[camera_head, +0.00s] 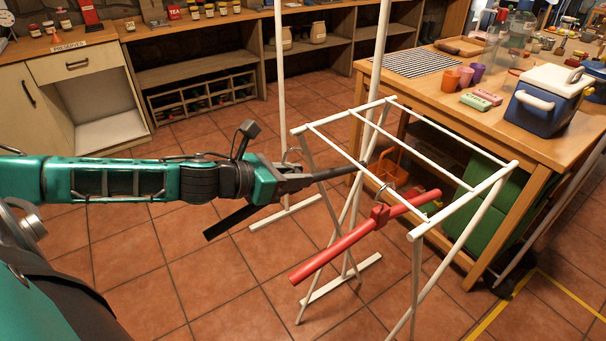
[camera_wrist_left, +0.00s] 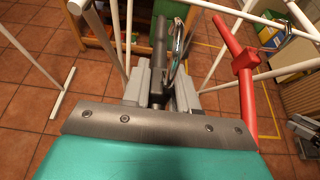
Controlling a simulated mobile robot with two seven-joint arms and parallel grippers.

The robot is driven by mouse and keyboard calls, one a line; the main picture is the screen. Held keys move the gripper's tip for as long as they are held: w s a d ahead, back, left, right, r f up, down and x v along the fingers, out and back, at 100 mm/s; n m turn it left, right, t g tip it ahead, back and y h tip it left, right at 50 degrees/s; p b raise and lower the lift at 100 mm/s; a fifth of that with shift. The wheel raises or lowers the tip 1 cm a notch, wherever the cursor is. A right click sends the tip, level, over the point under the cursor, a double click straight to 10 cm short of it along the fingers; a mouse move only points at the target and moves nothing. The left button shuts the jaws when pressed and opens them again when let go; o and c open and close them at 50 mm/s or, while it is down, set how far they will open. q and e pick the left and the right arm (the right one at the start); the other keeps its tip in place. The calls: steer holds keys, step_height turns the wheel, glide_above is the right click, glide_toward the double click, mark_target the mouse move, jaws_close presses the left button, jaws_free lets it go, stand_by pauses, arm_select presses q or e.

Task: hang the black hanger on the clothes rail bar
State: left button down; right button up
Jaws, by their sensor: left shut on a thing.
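My left gripper (camera_head: 285,180) is shut on the black hanger (camera_head: 228,221), whose dark bar slants out on both sides of the fingers. A thin metal hook (camera_head: 292,153) rises above the grip. In the left wrist view the hanger (camera_wrist_left: 160,42) stands between the fingers (camera_wrist_left: 168,90) of the gripper. Two tall white posts (camera_head: 281,90) with floor feet, likely the clothes rail, run out of the top of the head view. No bar joining them shows there.
A lower white rack (camera_head: 452,167) with several bars stands close to my left gripper. A red hanger (camera_head: 340,252) hangs from it. A wooden table (camera_head: 400,85) with a blue cooler (camera_head: 545,102) stands behind at right. Tiled floor lies open at the lower left.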

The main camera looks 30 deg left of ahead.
mark_target(238, 212)
arm_select(q)
steer(key=shift+s+a, duration=0.3)
steer(key=shift+s, duration=0.6)
steer(key=shift+s+r+p, duration=0.2)
steer(key=shift+p, duration=0.3)
steer(key=shift+s+a+p, duration=0.15)
steer(key=shift+s+p, duration=0.05)
steer(key=shift+p, duration=0.15)
steer(key=shift+s+a+p, duration=0.45)
steer(key=shift+s+p, duration=0.4)
steer(key=shift+p, duration=0.15)
steer(key=shift+s+f, duration=0.15)
steer(key=shift+s, duration=0.2)
steer(key=shift+s+a, duration=0.25)
steer(key=shift+s, duration=0.25)
steer(key=shift+s+a, duration=0.25)
steer(key=shift+s, duration=0.2)
steer(key=shift+s+a, duration=0.3)
steer(key=shift+s, duration=0.45)
steer(key=shift+s+a, duration=0.35)
steer(key=shift+s, duration=0.45)
steer(key=shift+s+a, duration=0.3)
steer(key=shift+s, duration=0.45)
steer(key=shift+w, duration=0.1)
